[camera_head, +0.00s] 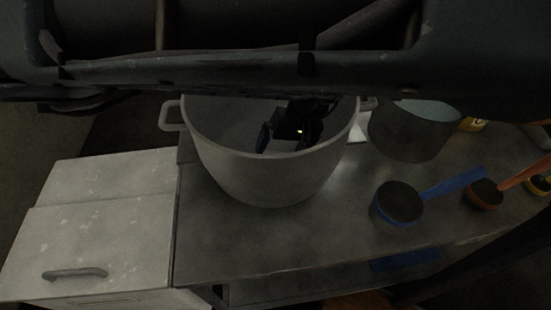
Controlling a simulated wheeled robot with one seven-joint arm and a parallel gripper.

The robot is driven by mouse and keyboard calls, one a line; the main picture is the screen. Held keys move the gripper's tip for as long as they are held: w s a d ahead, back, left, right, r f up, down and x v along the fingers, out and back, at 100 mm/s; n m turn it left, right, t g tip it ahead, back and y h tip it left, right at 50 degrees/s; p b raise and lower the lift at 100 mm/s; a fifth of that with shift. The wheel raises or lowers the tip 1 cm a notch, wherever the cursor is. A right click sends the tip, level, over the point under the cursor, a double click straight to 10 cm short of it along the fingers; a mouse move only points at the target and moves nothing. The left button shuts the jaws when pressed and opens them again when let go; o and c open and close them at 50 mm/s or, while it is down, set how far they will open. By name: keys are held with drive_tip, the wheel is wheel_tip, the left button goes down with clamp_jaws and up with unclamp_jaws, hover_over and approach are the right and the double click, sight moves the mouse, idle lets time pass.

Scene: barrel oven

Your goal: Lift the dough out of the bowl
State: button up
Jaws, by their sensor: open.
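A large grey two-handled pot (270,178), the only vessel here that looks like the bowl, stands on the metal table. My gripper (281,146) reaches down inside it from above. Its dark fingers are apart, one on the left with a bluish edge and one on the right. I cannot make out any dough; the inside of the pot is dim and partly hidden by my gripper and the near wall.
A dark round container (410,138) stands right of the pot. A blue-handled scoop (398,202) and an orange-handled scoop (485,193) lie at the right. A white cabinet (95,225) stands at the left. The metal table (290,240) is clear in front of the pot.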

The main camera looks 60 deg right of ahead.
drive_tip(key=shift+p+x, duration=0.55)
drive_tip(key=shift+x, duration=2.25)
drive_tip(key=shift+a+r, duration=0.1)
drive_tip(key=shift+c, duration=0.5)
drive_tip(key=c, duration=1.7)
drive_tip(key=shift+o, duration=0.2)
drive_tip(key=shift+w+r, duration=0.1)
wheel_tip(320, 180, up, 9)
drive_tip(key=shift+r+b, duration=0.2)
drive_tip(key=shift+b, duration=0.3)
drive_tip(key=shift+r+p, duration=1.3)
drive_tip(key=shift+r, duration=0.3)
drive_tip(key=shift+r, duration=0.1)
drive_tip(key=shift+r+b, duration=0.3)
drive_tip(key=shift+r, duration=1.6)
